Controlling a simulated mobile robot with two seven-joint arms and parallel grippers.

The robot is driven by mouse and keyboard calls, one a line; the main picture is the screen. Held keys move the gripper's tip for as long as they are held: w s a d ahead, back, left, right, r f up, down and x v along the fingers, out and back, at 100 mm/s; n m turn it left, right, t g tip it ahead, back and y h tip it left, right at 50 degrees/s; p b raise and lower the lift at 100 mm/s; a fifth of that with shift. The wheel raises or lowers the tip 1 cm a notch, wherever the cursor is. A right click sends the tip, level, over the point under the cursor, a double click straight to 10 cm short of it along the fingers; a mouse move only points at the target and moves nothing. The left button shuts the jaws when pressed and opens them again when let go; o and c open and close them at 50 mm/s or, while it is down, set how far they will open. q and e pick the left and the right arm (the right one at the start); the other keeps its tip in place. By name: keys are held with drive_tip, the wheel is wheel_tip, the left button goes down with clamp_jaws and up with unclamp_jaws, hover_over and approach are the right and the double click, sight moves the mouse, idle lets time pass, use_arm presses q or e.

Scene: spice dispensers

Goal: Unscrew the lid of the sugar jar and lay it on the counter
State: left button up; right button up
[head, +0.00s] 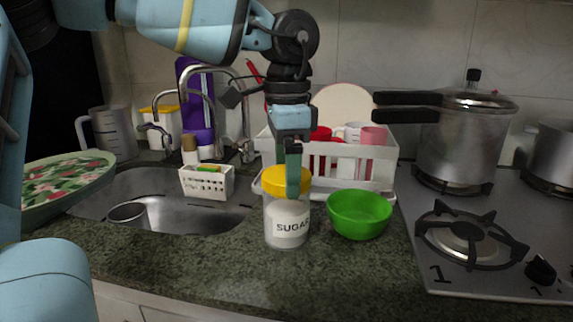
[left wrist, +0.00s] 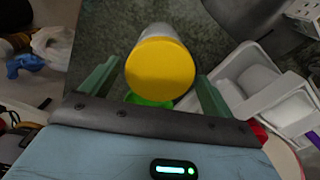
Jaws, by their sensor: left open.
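The sugar jar (head: 287,224) stands upright on the counter, a clear jar with a "SUGAR" label and white contents. Its yellow lid (head: 270,181) is on top of it. In the left wrist view the lid (left wrist: 160,70) shows from above as a yellow disc. My left gripper (head: 293,190) points down at the lid from above. Its green fingers are spread, one on each side of the lid in the left wrist view (left wrist: 154,88), with visible gaps to it. The near finger hides part of the lid in the head view. My right gripper is not in view.
A green bowl (head: 359,215) stands just right of the jar. A white dish rack (head: 345,172) is behind them. The sink (head: 190,216) with a small white basket (head: 207,184) lies left. The stove (head: 470,262) with a pressure cooker (head: 462,140) is right. The counter in front (head: 240,270) is clear.

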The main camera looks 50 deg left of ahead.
use_arm(q)
drive_tip(key=m, duration=0.3)
drive_tip(key=shift+m+p, duration=0.3)
drive_tip(key=m, duration=0.4)
drive_tip(key=shift+p, duration=0.35)
drive_tip(key=shift+m, duration=0.6)
drive_tip(key=shift+m, duration=0.7)
drive_tip(key=m+p, duration=0.1)
drive_tip(key=m, duration=0.2)
drive_tip(key=shift+m, duration=0.3)
drive_tip(key=m, duration=0.3)
drive_tip(key=shift+p, duration=0.3)
drive_tip(key=shift+m, duration=0.5)
